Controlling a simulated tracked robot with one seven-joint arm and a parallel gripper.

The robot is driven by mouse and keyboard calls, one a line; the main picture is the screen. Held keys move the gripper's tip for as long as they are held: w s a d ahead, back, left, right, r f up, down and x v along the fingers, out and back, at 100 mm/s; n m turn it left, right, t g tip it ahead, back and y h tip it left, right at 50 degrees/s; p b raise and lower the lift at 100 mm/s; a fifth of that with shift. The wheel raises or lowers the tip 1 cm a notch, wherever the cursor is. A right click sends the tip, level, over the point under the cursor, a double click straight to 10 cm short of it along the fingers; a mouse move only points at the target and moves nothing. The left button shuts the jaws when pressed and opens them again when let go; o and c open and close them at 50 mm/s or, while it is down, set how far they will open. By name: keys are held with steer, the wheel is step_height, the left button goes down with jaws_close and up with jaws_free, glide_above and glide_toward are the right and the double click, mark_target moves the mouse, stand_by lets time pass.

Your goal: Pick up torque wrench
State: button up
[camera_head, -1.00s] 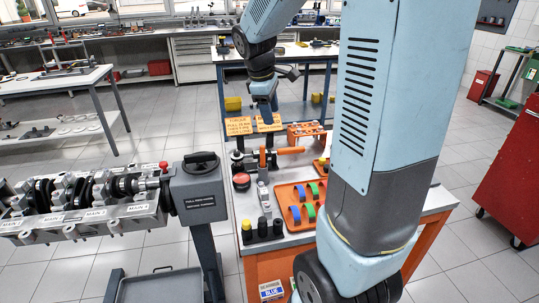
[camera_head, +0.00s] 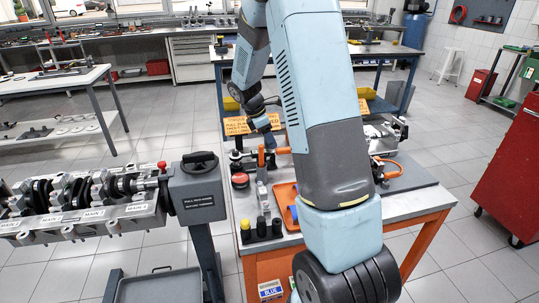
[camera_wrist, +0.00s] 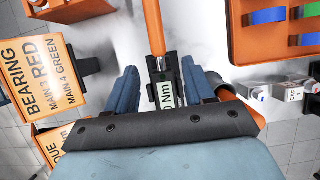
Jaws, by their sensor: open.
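The torque wrench (camera_wrist: 154,28) has an orange handle running up the wrist view, with a black section and a pale "Nm" readout below it. In the head view its orange handle (camera_head: 284,150) lies on the bench, partly behind my gripper. My gripper (camera_wrist: 160,70) is open, with one blue finger on each side of the wrench's black section. I cannot tell whether either finger touches it. In the head view my gripper (camera_head: 267,140) is over the bench's left back part. The wrench's lower end is hidden behind the gripper body.
An orange tray (camera_wrist: 237,45) with blue and green shells is to the right. A "BEARING" sign (camera_wrist: 45,75) stands to the left. A crankshaft assembly (camera_head: 90,205) stands further left.

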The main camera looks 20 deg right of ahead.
mark_target(280, 154)
steer(key=x, duration=0.4)
steer(key=shift+d+x, duration=0.15)
steer(key=shift+x, duration=1.15)
steer(key=shift+d+x, duration=0.2)
steer(key=shift+x, duration=1.05)
steer(key=shift+w+r, duration=0.1)
steer(key=shift+w, duration=0.05)
steer(key=shift+c, duration=0.4)
jaws_close()
